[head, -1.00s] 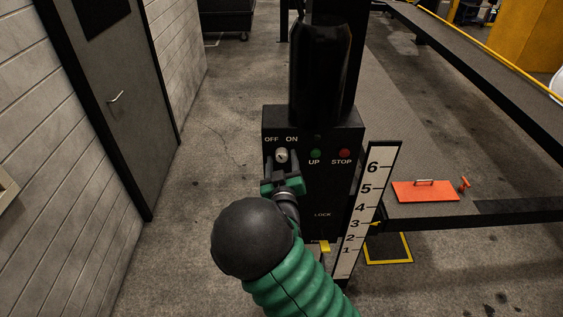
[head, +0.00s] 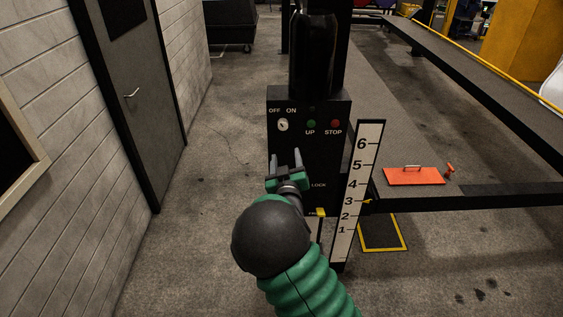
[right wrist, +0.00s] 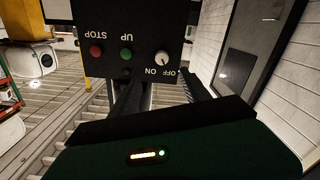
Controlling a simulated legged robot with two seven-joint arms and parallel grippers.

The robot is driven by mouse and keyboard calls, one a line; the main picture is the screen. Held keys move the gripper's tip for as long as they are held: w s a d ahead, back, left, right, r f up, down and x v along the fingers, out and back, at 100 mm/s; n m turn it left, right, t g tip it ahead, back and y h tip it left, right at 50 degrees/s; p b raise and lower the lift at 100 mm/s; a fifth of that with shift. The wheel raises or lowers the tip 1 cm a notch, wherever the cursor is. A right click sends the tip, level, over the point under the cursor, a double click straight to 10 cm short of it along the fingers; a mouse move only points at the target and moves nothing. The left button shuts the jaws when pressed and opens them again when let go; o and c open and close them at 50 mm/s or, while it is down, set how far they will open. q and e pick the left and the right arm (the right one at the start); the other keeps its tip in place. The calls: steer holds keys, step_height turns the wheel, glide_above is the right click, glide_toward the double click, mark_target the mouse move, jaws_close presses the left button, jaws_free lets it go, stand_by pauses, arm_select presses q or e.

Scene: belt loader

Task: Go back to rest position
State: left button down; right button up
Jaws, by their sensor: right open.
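My right gripper (head: 285,161) is open and empty in the head view. It stands in front of the black control box (head: 340,106), below the OFF/ON knob (head: 283,125) and apart from it. The green UP button (head: 311,124) and red STOP button (head: 335,124) sit to the right of the knob. In the right wrist view the box shows upside down, with the knob (right wrist: 162,59) clear of the dark fingers (right wrist: 160,96). My left gripper is not in view.
A numbered height scale (head: 357,190) stands right of the box. An orange plate (head: 414,176) lies on the belt frame at right. A grey door (head: 130,95) and block wall are at left. The floor between wall and box is clear.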

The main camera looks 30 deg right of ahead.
steer(key=s+a+f+g+y+b, duration=0.3)
steer(key=s+a+f, duration=0.25)
steer(key=f, duration=0.35)
steer(key=s+a+f+g+y+b, duration=0.2)
steer(key=s+a+f+g+y, duration=0.25)
steer(key=a+f, duration=0.3)
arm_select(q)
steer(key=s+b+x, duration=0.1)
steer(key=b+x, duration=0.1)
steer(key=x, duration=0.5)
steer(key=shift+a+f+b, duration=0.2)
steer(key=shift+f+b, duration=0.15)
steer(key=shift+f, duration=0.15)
arm_select(e)
steer(key=s+a+f+n+g+y, duration=0.1)
steer(key=s+a+f+g, duration=0.1)
steer(key=s, duration=0.7)
steer(key=s+a+f+n+g, duration=0.1)
steer(key=s+a+f+g, duration=0.2)
steer(key=s, duration=0.6)
steer(key=shift+s+a+f+y, duration=0.3)
steer(key=shift+s+a+y, duration=0.05)
steer(key=shift+a, duration=0.55)
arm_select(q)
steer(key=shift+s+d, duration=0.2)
arm_select(e)
steer(key=shift+d, duration=0.2)
